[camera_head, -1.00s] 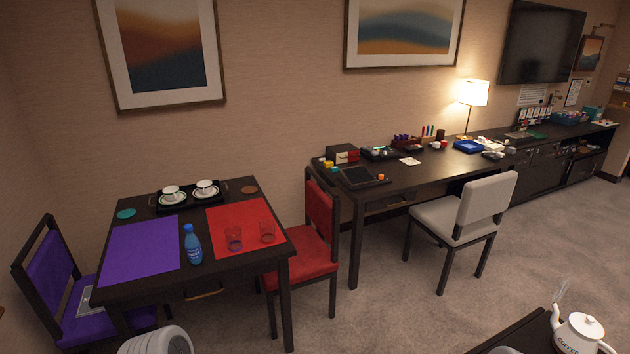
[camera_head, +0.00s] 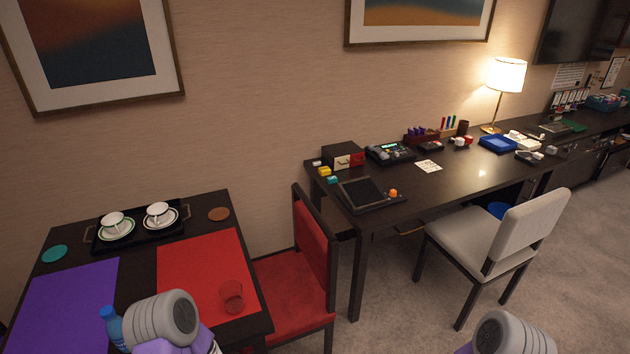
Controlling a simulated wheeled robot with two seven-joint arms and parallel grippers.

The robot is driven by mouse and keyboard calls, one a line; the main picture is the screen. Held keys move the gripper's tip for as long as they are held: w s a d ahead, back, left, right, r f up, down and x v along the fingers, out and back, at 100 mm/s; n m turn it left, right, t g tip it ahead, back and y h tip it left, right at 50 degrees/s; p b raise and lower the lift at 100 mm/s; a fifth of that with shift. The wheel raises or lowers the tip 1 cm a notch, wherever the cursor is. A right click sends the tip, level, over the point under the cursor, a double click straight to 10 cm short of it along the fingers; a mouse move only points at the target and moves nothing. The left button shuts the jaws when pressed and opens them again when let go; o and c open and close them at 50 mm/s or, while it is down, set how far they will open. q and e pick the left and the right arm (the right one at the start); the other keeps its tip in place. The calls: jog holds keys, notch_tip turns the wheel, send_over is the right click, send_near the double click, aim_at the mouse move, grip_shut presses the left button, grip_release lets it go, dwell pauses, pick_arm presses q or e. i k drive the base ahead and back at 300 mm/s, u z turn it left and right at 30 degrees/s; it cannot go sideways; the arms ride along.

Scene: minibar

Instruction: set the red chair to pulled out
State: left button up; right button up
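The red chair (camera_head: 316,246) stands at the right side of the small dark table (camera_head: 199,213), facing left toward it. It has a dark frame, a red back pad and a red seat (camera_head: 290,293). The left part of the seat passes behind the table's right edge, so how far it reaches under is hidden. The chair is upright, with its lower legs cut off by the frame. Grey rounded links of my two arms show at the bottom edge, one over the table and one right of the chair. Neither gripper's fingers are in view.
The table holds a purple mat (camera_head: 65,305), a red mat (camera_head: 205,270), a red glass (camera_head: 232,296), a blue bottle (camera_head: 112,325) and a tray with cups (camera_head: 139,234). A long desk (camera_head: 450,190) and a grey chair (camera_head: 490,245) stand to the right. Carpet between the chairs is clear.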

aim_at(298, 285)
jog(key=i, duration=0.75)
jog(key=z, duration=1.15)
jog(key=i, duration=0.85)
jog(key=u, duration=1.15)
